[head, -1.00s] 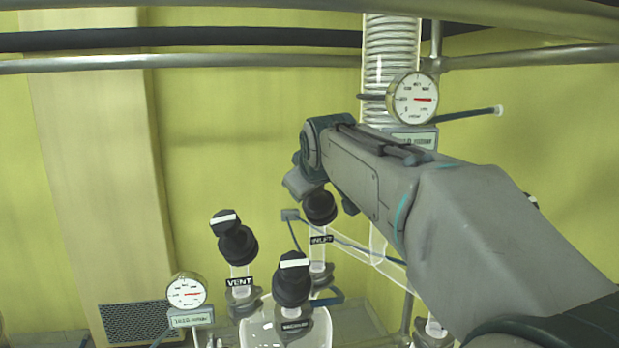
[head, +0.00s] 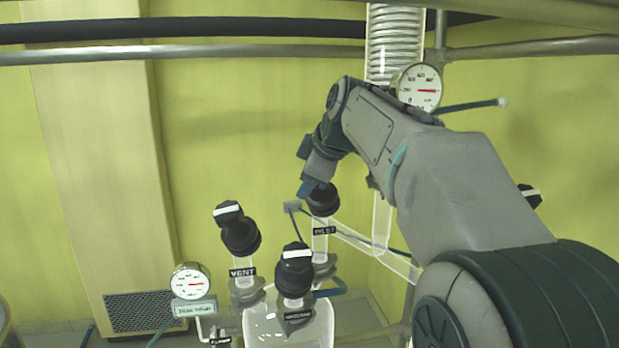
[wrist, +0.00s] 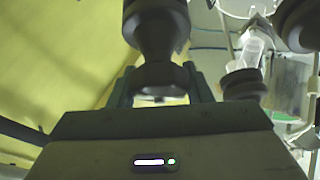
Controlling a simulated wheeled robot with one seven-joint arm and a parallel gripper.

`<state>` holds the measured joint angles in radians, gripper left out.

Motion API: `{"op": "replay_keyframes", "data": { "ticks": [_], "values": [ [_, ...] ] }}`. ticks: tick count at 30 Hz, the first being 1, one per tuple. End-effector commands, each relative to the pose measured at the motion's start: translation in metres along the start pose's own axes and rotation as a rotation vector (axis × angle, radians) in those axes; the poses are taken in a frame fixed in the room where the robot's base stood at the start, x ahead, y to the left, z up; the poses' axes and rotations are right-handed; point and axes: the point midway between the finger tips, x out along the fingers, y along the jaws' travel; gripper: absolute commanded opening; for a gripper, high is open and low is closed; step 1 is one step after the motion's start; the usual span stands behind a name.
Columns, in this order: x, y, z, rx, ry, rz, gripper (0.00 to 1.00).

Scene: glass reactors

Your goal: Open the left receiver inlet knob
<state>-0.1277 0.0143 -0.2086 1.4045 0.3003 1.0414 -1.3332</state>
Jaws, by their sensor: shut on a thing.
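The black inlet knob (head: 323,203) sits on a glass stem above the label INLET (head: 324,230). My gripper (head: 308,187) reaches it from above and left in the head view, and the arm partly hides the knob's top. In the wrist view the black knob (wrist: 157,30) stands large in front of the gripper body, its lower part between my two fingers (wrist: 160,88), which are shut on it. The knob's marking cannot be seen in either view.
The vent knob (head: 240,236) stands to the left and another black knob (head: 294,270) stands in front, both close by. A gauge (head: 190,282) is at lower left. A second gauge (head: 419,88) and a coiled glass column (head: 394,45) are behind my arm.

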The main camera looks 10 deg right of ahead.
Motion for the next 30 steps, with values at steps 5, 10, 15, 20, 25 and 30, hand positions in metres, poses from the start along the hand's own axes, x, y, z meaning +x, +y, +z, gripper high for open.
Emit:
{"op": "replay_keyframes", "data": {
  "ticks": [5,10,15,20,25,30],
  "values": [
    [-0.0014,0.0012,-0.0006,-0.012,0.001,-0.003,0.22],
    [-0.0014,0.0011,-0.0005,-0.012,0.001,-0.004,0.22],
    [-0.0013,0.0010,-0.0005,-0.012,0.000,-0.004,0.50],
    [-0.0008,0.0006,-0.0003,-0.012,0.000,-0.005,0.67],
    [-0.0003,0.0002,-0.0001,-0.011,-0.001,-0.007,0.67],
    [0.0000,0.0000,0.0000,-0.011,-0.001,-0.007,0.67]
  ]
}}
